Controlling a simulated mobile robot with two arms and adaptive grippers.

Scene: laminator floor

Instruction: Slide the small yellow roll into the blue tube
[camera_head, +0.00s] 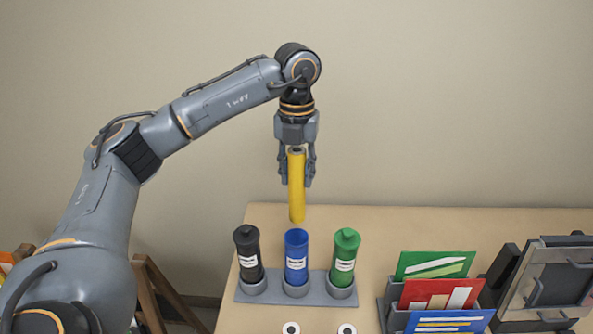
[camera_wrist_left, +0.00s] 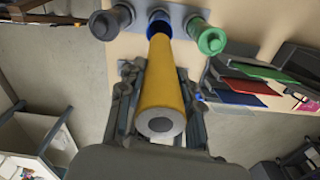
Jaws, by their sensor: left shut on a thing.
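The yellow roll (camera_head: 297,190) is upright in my left gripper (camera_head: 297,178), whose fingers are shut on it near its upper part. In the head view its lower end shows just above the open blue tube (camera_head: 296,262), with a small gap between them. The blue tube stands in the middle of a grey holder (camera_head: 317,297). In the left wrist view the yellow roll (camera_wrist_left: 162,95) runs from between the fingers toward the blue tube (camera_wrist_left: 159,24), and its far end overlaps part of the tube's opening. My right gripper is in neither view.
A capped black tube (camera_head: 248,252) and a capped green tube (camera_head: 344,262) flank the blue one. To the right, a grey rack (camera_head: 388,306) holds green, red and blue folders, beside a dark grey machine (camera_head: 552,280). The table (camera_head: 400,225) behind the tubes is clear.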

